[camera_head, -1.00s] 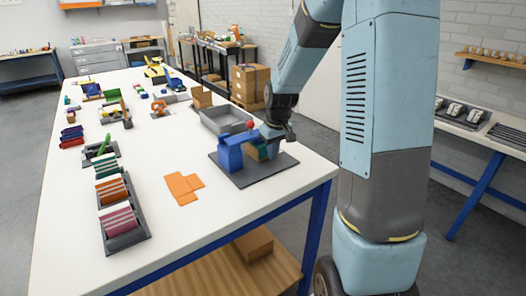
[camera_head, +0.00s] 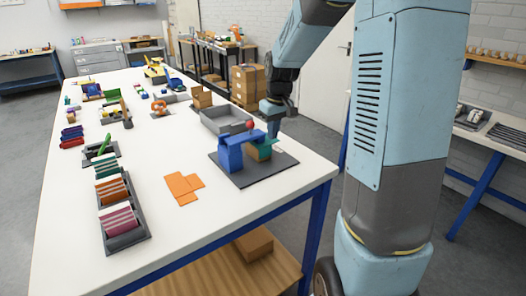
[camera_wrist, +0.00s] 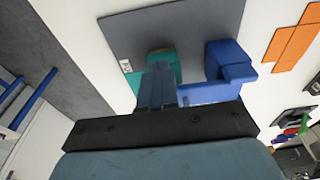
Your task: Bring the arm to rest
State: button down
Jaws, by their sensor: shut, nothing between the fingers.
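My gripper (camera_head: 274,130) hangs pointing down over the rear right part of the dark grey board (camera_head: 244,181), and its fingers are together with nothing between them. In the wrist view my gripper (camera_wrist: 159,70) shows the shut fingers in front of the board (camera_wrist: 200,22). On the board stands a blue block structure (camera_head: 230,156) with a crosspiece, beside a brown and green block (camera_head: 262,150). The green face (camera_wrist: 131,80) and the blue blocks (camera_wrist: 228,62) also show in the wrist view, partly hidden by the fingers. A red ball (camera_head: 250,125) shows above the crosspiece.
An empty grey tray (camera_head: 222,119) lies just behind the board. Orange flat pieces (camera_head: 183,188) lie to its left. Slotted racks (camera_head: 122,226) and small parts line the white table's (camera_head: 215,222) left side. The table's front right has bare room.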

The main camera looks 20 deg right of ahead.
jog(key=shift+r, duration=0.1)
dwell(0.3)
jog(key=shift+r, duration=0.1)
jog(key=s+r+m+t, duration=0.1)
jog(key=s+r, duration=0.3)
jog(key=s, duration=0.5)
jog(key=s+a+r+m+t, duration=0.1)
jog(key=s+r, duration=0.3)
jog(key=s, duration=0.5)
jog(key=s+a+r+m+t, duration=0.1)
jog(key=s+r, duration=0.3)
jog(key=s, duration=0.5)
jog(key=shift+a+m+t+h, duration=0.25)
jog(key=shift+m+t+h, duration=0.05)
jog(key=shift+t, duration=0.1)
jog(key=shift+r, duration=0.1)
